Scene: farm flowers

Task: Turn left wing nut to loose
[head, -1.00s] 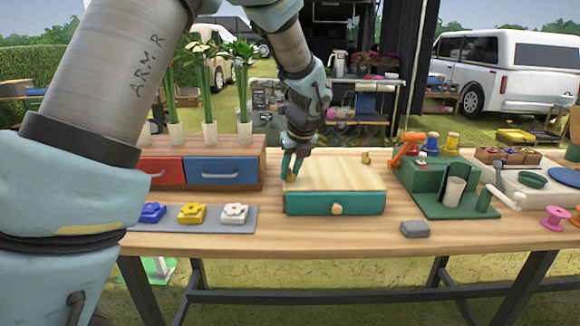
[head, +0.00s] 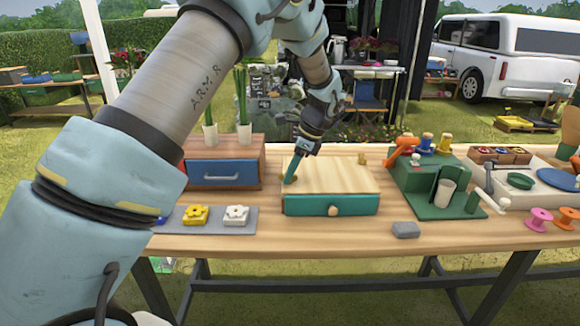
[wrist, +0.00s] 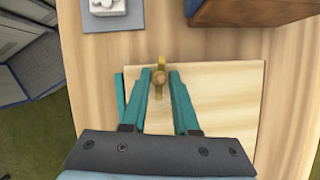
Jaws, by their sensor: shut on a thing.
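The left wing nut (wrist: 160,77) is brass-coloured and sits near a corner of the pale wooden top (head: 333,178), as the wrist view shows. My gripper (wrist: 164,74) is shut on it, one teal finger on each side of its middle; its wings stick out beyond the fingers. In the head view my gripper (head: 289,180) reaches down at the left of the top and hides this nut. The right wing nut (head: 362,159) stands free at the back right of the top. The teal front (head: 308,206) below has a round wooden knob.
Left are a wood cabinet with a blue drawer (head: 222,174) and a grey mat (head: 250,222) with flower-shaped pieces. A grey block (head: 405,230) lies at the front. Right is a green stand (head: 424,177) with an orange crank. The front table strip is mostly clear.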

